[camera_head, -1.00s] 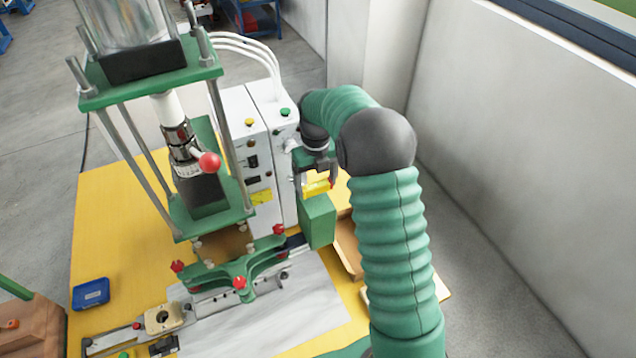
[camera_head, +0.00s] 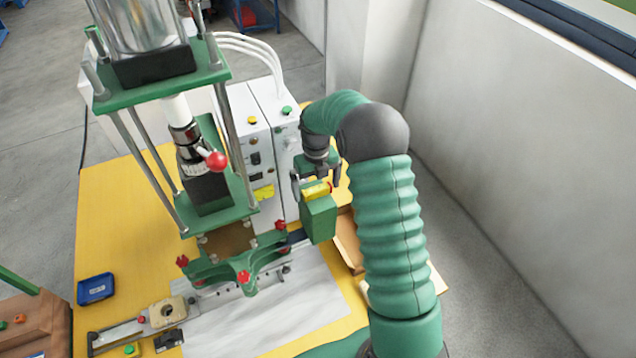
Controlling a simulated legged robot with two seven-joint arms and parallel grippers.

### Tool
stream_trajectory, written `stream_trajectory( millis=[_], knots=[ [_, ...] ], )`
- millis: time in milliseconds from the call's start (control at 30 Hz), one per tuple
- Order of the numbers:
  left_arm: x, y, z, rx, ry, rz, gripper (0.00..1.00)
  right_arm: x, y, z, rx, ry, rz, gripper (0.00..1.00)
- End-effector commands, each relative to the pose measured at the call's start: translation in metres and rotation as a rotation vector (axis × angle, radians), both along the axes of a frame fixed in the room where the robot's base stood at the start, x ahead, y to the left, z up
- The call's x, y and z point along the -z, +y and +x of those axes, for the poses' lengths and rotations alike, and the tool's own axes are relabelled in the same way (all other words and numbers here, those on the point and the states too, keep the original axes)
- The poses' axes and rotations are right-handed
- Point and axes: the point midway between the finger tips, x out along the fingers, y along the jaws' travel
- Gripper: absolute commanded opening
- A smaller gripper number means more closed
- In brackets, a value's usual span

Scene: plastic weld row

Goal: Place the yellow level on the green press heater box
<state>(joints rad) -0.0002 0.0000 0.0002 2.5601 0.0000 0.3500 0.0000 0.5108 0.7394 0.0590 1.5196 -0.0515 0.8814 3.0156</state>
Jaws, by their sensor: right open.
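The yellow level (camera_head: 316,190) lies on top of the green press heater box (camera_head: 318,220), beside the white control cabinet. My right gripper (camera_head: 317,186) points down over the box. Its jaws are open, with one finger on each side of the level. The gripper partly hides the level, and whether a finger touches it is too small to tell. My left gripper is not in view.
A green press (camera_head: 208,190) with a red-knobbed handle stands left of the white control cabinet (camera_head: 277,155). A blue tray (camera_head: 95,289) lies on the yellow table (camera_head: 110,220). A cardboard-coloured box (camera_head: 348,240) is right of the heater box. A wall stands at right.

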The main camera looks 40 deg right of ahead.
Motion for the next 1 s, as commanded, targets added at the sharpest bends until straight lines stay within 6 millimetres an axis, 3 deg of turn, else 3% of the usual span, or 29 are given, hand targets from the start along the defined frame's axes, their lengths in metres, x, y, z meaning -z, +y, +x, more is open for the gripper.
stream_trajectory(
  millis=[167, 400, 533, 700, 1000],
  knots=[
    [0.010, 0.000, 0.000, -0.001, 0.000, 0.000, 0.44, -0.020, -0.002, 0.001, -0.001, -0.004, -0.003, 1.00],
    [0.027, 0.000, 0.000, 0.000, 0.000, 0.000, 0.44, -0.082, -0.003, 0.001, 0.000, -0.006, -0.001, 1.00],
    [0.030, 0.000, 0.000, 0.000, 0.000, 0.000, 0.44, -0.107, -0.004, 0.001, 0.000, -0.003, 0.000, 1.00],
    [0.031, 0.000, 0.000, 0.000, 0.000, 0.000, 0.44, -0.120, -0.003, 0.001, -0.001, -0.001, 0.002, 1.00],
    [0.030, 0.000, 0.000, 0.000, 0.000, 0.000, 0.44, -0.120, -0.002, 0.000, -0.001, -0.001, 0.002, 1.00]
  ],
)
